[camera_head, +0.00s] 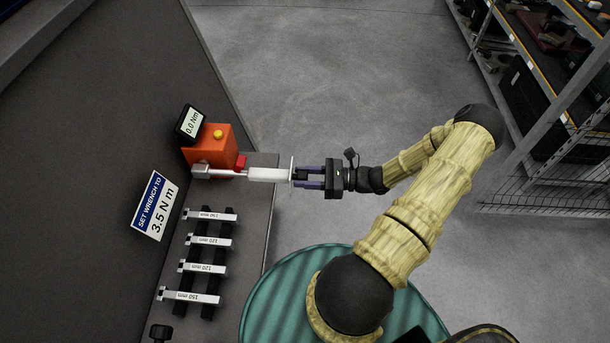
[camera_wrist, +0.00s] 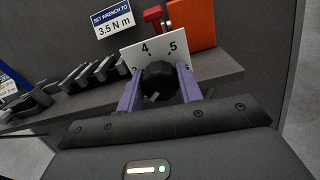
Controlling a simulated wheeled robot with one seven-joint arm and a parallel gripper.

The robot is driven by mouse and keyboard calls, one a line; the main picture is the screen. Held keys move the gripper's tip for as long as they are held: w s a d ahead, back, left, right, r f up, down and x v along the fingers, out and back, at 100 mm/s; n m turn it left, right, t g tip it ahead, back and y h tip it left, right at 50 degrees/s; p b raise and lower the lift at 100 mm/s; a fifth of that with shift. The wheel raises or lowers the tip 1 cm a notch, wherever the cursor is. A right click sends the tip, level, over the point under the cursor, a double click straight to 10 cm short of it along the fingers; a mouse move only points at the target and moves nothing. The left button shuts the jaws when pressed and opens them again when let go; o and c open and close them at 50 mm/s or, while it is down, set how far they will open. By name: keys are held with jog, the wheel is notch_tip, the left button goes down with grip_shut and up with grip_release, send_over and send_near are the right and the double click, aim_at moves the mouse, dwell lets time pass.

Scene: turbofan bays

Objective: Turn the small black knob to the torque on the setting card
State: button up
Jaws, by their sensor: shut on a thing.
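The small black knob (camera_wrist: 160,82) sits in front of a white dial plate (camera_wrist: 150,54) with numbers; 4 and 5 are readable, others are partly hidden. My gripper (camera_head: 299,176) is shut on the knob, with its purple fingers on either side of it; it also shows in the wrist view (camera_wrist: 160,88). A pale mark shows on the knob's face, low and left of its middle. The wrench (camera_head: 267,174) runs left from the plate to the orange tester (camera_head: 208,150). The setting card (camera_head: 155,206) reads "SET WRENCH TO 3.5 N m"; it also shows in the wrist view (camera_wrist: 112,18).
The tester's display (camera_head: 190,123) reads 0.0 Nm. Several labelled bars (camera_head: 205,240) lie on a black rack on the bench, below the wrench. A black knob-like part (camera_head: 160,332) is at the bottom left. Shelving (camera_head: 550,90) stands at right; the floor between is clear.

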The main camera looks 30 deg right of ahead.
jog(key=m+p, duration=0.2)
jog(key=m, duration=0.2)
jog(key=shift+r+m, duration=0.1)
jog(key=shift+m, duration=0.3)
jog(key=m, duration=0.3)
jog(key=shift+m+p, duration=0.3)
jog(key=shift+p, duration=0.05)
jog(key=m, duration=0.4)
jog(key=shift+w+m+p, duration=0.1)
jog(key=shift+m+p, duration=0.2)
jog(key=shift+m, duration=0.1)
jog(key=shift+d+m, duration=0.1)
jog(key=shift+m, duration=1.8)
jog(key=shift+f, duration=0.2)
jog(key=o, duration=1)
